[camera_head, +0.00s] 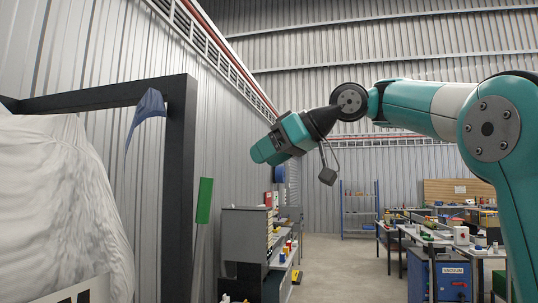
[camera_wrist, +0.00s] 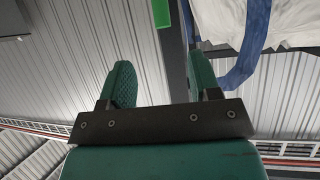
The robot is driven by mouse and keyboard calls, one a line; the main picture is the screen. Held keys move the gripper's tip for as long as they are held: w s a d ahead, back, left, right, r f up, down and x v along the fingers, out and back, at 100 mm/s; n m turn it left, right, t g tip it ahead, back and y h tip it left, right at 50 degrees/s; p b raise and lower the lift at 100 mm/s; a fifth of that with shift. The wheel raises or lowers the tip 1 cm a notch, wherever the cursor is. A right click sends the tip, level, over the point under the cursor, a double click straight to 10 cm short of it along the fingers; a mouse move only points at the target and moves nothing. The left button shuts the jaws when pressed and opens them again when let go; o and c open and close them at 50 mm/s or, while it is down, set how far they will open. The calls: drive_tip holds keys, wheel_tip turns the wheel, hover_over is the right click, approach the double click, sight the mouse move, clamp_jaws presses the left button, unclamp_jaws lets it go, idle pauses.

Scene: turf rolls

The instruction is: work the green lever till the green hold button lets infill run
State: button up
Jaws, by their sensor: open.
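A flat green piece, which looks like the green lever (camera_head: 204,201), stands nearly upright just right of a dark post in the head view. A green end, likely the same lever (camera_wrist: 161,13), shows at the top of the wrist view, beyond the fingertips. My gripper (camera_wrist: 163,75) is open and empty, its two teal fingers wide apart. In the head view my gripper (camera_head: 262,152) hangs in the air, up and right of the lever, and does not appear to touch it. I cannot make out the green hold button for certain.
A dark frame (camera_head: 180,150) stands at the left around a large white bag (camera_head: 55,190) with a blue flap (camera_head: 149,107). A grey cabinet (camera_head: 243,230) stands right of the lever. Workbenches (camera_head: 440,240) and a blue vacuum unit are at right. Open floor (camera_head: 335,270) lies between.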

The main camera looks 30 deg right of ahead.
drive_tip(key=shift+c, duration=0.5)
drive_tip(key=shift+f, duration=0.15)
drive_tip(key=c, duration=0.3)
wheel_tip(320, 180, down, 2)
drive_tip(key=n+b, duration=0.2)
drive_tip(key=shift+s+a+f+n+y, duration=0.1)
drive_tip(key=shift+a+n+y, duration=0.05)
drive_tip(key=shift+n+y, duration=0.2)
clamp_jaws()
drive_tip(key=n+t+y+b, duration=0.3)
drive_tip(key=n+t+b, duration=0.45)
drive_tip(key=n, duration=0.75)
approach(209, 200)
drive_tip(key=shift+g, duration=0.95)
drive_tip(key=w+a+p, duration=0.1)
drive_tip(key=p, duration=0.1)
drive_tip(key=w+a+r+p, duration=0.1)
drive_tip(key=w+p, duration=0.1)
drive_tip(key=w+a+r+p, duration=0.1)
drive_tip(key=w+p, duration=0.1)
drive_tip(key=p, duration=0.1)
drive_tip(key=shift+r, duration=0.2)
drive_tip(key=shift+w+a+f+p, duration=0.15)
drive_tip(key=shift+w+a+p, duration=0.3)
drive_tip(key=shift+w, duration=0.15)
